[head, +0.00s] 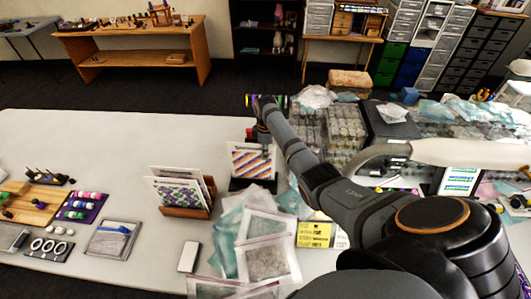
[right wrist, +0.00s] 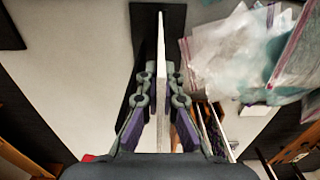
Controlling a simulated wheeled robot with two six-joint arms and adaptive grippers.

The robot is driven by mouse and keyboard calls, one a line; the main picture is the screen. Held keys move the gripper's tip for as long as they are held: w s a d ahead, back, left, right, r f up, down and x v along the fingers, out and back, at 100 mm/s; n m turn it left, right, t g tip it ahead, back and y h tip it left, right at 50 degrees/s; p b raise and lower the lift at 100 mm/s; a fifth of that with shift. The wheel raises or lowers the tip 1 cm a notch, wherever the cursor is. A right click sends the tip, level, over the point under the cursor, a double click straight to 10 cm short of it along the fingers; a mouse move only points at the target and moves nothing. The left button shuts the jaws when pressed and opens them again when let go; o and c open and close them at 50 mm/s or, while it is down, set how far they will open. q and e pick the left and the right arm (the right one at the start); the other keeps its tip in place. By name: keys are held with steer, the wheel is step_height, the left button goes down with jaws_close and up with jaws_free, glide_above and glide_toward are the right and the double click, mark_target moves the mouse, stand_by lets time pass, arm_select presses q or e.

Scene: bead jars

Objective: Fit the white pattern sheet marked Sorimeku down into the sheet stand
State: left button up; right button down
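The white pattern sheet (head: 247,163), with a title line and orange and dark diagonal stripes, stands upright near the middle of the table in the head view. My right gripper (head: 265,143) reaches down at its upper right side. In the right wrist view the gripper (right wrist: 160,98) is shut on the sheet (right wrist: 160,55), seen edge-on as a thin white strip. The dark sheet stand (head: 238,184) shows below the sheet, and also in the right wrist view (right wrist: 143,22). Whether the sheet's bottom edge is seated in it I cannot tell. My left gripper is not in view.
A wooden rack (head: 186,211) with other pattern sheets stands close on the left. Plastic bags (head: 265,262) lie in front, and bead jars (head: 345,128) crowd the right. A tray (head: 113,239) lies farther left. The back left of the table (head: 90,135) is clear.

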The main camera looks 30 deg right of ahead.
steer(key=shift+f+b, duration=0.4)
steer(key=shift+f, duration=0.35)
steer(key=c, duration=1.4)
jaws_free()
steer(key=shift+c, duration=0.2)
step_height(320, 180, up, 12)
